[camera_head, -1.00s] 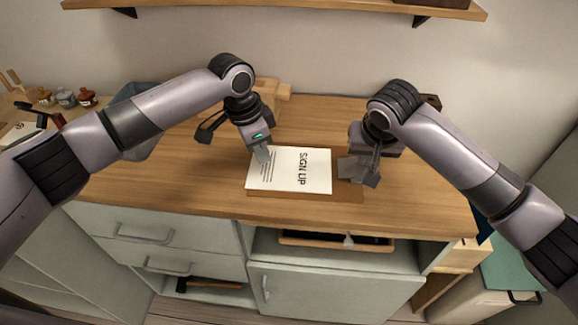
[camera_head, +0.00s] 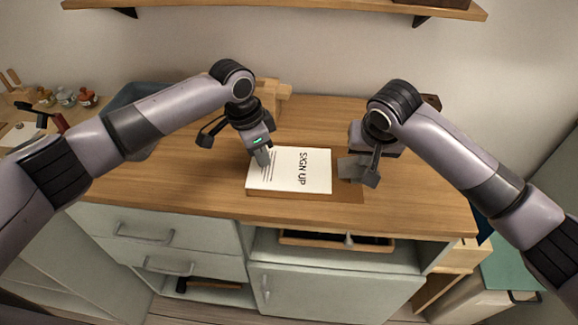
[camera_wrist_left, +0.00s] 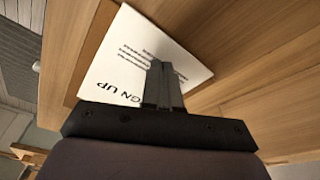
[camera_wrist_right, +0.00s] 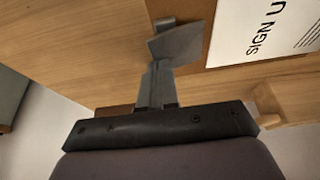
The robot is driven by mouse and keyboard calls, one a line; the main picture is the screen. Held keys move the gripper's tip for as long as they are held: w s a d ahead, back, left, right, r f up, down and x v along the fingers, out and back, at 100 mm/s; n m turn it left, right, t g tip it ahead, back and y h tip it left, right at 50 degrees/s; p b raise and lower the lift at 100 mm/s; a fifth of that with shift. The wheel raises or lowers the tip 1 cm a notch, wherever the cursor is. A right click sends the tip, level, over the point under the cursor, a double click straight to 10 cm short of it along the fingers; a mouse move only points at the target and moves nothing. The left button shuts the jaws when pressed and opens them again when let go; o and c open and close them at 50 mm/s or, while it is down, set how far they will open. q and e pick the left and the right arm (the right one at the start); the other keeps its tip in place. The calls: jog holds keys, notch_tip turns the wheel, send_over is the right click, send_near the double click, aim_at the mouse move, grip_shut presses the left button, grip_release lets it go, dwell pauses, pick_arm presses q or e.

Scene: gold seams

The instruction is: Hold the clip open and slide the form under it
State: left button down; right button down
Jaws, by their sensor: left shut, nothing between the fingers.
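The white form (camera_head: 300,172), printed SIGN UP, lies flat on the brown clipboard (camera_head: 347,194). The grey metal clip (camera_head: 350,168) is at the board's right end. A narrow strip of bare board separates it from the form's right edge, as the right wrist view of the clip (camera_wrist_right: 183,42) shows. My right gripper (camera_head: 372,172) is at the clip, its fingers together with the clip plate at their tips; the grip itself is partly hidden. My left gripper (camera_head: 262,160) is shut and empty, fingertips down at the form's left part; in the left wrist view they overlap the form (camera_wrist_left: 125,60).
A wooden object (camera_head: 272,92) stands behind the left gripper, and a blue-grey bin (camera_head: 135,100) is to its left. Small jars (camera_head: 66,97) stand at the far left. The desk's front edge is close below the clipboard. Bare desktop (camera_head: 425,195) lies right of the board.

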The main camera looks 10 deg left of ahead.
aim_at(279, 166)
pick_arm(q)
jog(key=shift+f, duration=0.15)
jog(key=shift+d, duration=1.65)
dwell(0.9)
dwell(0.4)
jog(key=shift+r, duration=0.6)
jog(key=shift+f, duration=0.6)
dwell(1.5)
jog(key=shift+a, duration=0.15)
dwell(0.5)
jog(key=shift+a, duration=0.65)
jog(key=shift+a, duration=0.1)
